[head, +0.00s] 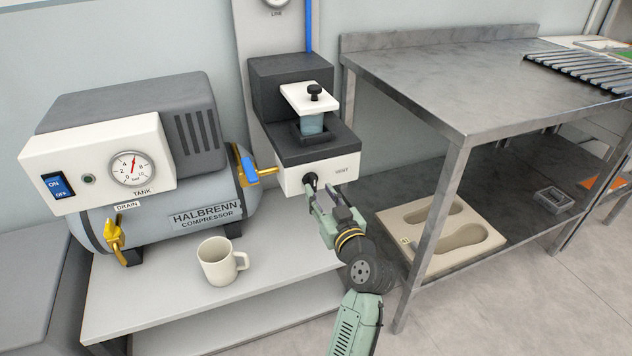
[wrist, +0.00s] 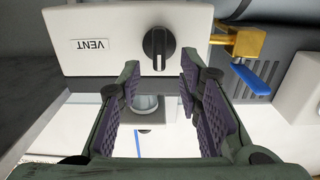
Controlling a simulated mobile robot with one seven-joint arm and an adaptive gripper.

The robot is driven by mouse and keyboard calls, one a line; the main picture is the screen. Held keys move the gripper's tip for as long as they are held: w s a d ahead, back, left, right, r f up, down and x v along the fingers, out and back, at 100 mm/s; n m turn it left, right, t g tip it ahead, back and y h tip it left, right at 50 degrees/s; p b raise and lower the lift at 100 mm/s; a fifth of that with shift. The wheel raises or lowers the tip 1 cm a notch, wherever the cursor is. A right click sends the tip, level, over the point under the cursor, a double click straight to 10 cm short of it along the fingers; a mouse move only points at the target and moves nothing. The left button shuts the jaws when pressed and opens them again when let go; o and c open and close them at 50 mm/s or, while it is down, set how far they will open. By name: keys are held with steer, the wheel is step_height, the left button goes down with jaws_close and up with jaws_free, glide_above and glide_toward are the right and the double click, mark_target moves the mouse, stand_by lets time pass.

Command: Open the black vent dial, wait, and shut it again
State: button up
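The black vent dial (head: 309,179) is on the white front panel of the dark press unit, left of the VENT label (head: 341,170). In the wrist view the dial (wrist: 158,44) is a round black knob with a raised grip bar standing upright in the picture; the VENT label (wrist: 90,44) reads upside down. My gripper (head: 318,195) is just in front of the dial. In the wrist view my gripper (wrist: 159,84) is open and empty, with dark ribbed pads apart. The dial shows beyond the fingertips, between them and a little higher; I see no contact.
A brass valve with a blue lever (head: 256,172) sticks out left of the dial. The compressor (head: 150,160) with its tank gauge and a white mug (head: 221,262) stand on the bench. A steel table (head: 470,90) is to the right; its leg is near my arm.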

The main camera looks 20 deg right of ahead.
mark_target(315, 184)
steer(key=shift+w+p, duration=0.3)
steer(key=shift+w, duration=1.85)
steer(key=shift+c, duration=0.4)
jaws_close()
